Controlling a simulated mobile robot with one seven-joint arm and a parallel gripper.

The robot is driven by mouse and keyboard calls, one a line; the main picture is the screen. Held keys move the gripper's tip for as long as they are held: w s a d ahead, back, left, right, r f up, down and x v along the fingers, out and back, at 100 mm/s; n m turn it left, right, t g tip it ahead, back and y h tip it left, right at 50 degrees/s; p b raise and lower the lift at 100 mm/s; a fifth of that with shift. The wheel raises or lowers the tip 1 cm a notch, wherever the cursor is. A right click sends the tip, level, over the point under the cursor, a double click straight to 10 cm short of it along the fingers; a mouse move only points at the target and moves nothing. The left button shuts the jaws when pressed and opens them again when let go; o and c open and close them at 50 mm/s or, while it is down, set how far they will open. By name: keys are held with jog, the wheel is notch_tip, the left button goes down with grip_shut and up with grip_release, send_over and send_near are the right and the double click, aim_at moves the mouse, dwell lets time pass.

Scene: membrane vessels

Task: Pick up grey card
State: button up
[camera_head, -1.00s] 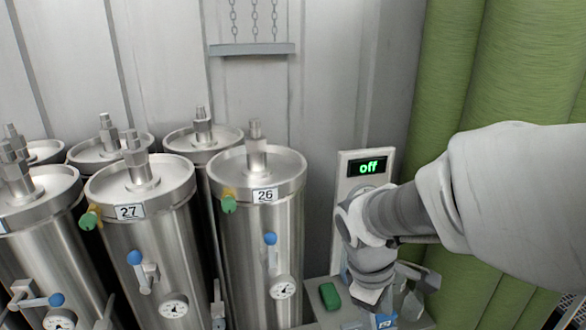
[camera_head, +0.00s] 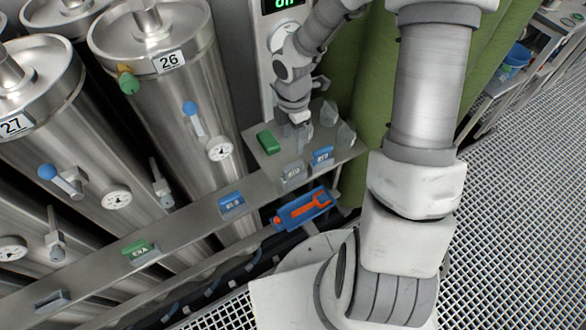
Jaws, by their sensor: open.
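A small grey card (camera_head: 292,172) with a pale label stands at the front edge of a small grey shelf (camera_head: 262,158), left of a blue card (camera_head: 322,156). My gripper (camera_head: 302,127) is over the same shelf, behind the grey card and apart from it. It points down and its jaws are open; the fingers are small and partly blurred in this view. No card shows between them.
A green block (camera_head: 267,142) and clear pointed pieces (camera_head: 330,112) share the shelf. A long rail (camera_head: 185,222) carries another blue card (camera_head: 232,203) and a green card (camera_head: 138,250). Steel vessels (camera_head: 165,100) stand left. An orange tool lies in a blue holder (camera_head: 290,216) below.

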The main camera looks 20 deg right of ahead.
send_over(293, 164)
notch_tip(293, 164, down, 7)
jog(key=shift+w+r+b, duration=0.15)
jog(key=shift+r+b, duration=0.05)
jog(key=shift+b, duration=0.2)
jog(key=shift+s+f, duration=0.2)
jog(key=shift+f, duration=2.4)
grip_shut()
